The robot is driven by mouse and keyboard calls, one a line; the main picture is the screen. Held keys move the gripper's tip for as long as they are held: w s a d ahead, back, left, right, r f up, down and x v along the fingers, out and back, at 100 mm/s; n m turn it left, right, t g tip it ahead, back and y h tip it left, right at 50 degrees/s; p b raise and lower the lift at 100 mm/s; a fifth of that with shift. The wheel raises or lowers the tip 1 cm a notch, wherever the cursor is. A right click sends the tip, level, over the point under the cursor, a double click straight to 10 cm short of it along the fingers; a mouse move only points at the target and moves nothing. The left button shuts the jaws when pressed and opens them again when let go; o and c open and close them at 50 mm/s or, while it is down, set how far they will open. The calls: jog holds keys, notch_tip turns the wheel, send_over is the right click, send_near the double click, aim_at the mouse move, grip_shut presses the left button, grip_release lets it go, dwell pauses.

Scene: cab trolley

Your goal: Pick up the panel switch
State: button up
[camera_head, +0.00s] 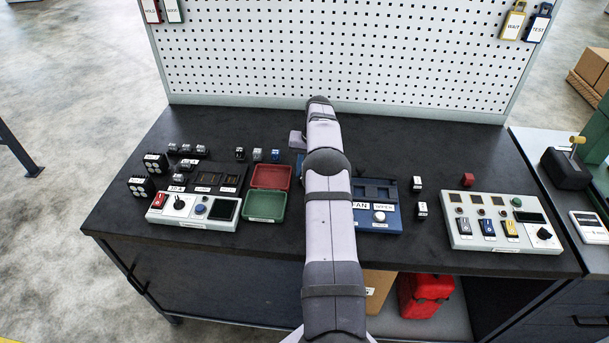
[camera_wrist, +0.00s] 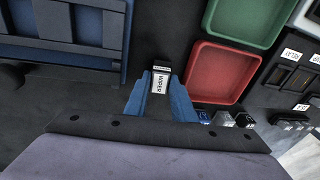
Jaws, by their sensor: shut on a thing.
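My gripper (camera_wrist: 161,90) shows in the wrist view with its two blue fingers shut on a small panel switch (camera_wrist: 161,78). The switch has a white face with a dark label that seems to read WIPER, and a dark end. One finger is on each side of it. I cannot tell whether it touches the black table top below. In the head view my arm hides the fingers and the held switch.
A red tray (camera_wrist: 222,72) and a green tray (camera_wrist: 250,18) lie right of the switch in the wrist view; a blue panel (camera_wrist: 65,35) is left. Several small switches (camera_wrist: 222,118) stand beside the red tray. A white control panel (camera_head: 502,222) stands at the table's right.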

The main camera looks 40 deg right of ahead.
jog(key=shift+r, duration=0.1)
notch_tip(320, 180, up, 8)
jog(key=shift+r+b, duration=0.2)
jog(key=shift+b, duration=0.5)
notch_tip(320, 180, up, 3)
jog(key=p, duration=0.2)
jog(key=shift+r+p, duration=0.15)
jog(key=shift+p, duration=0.25)
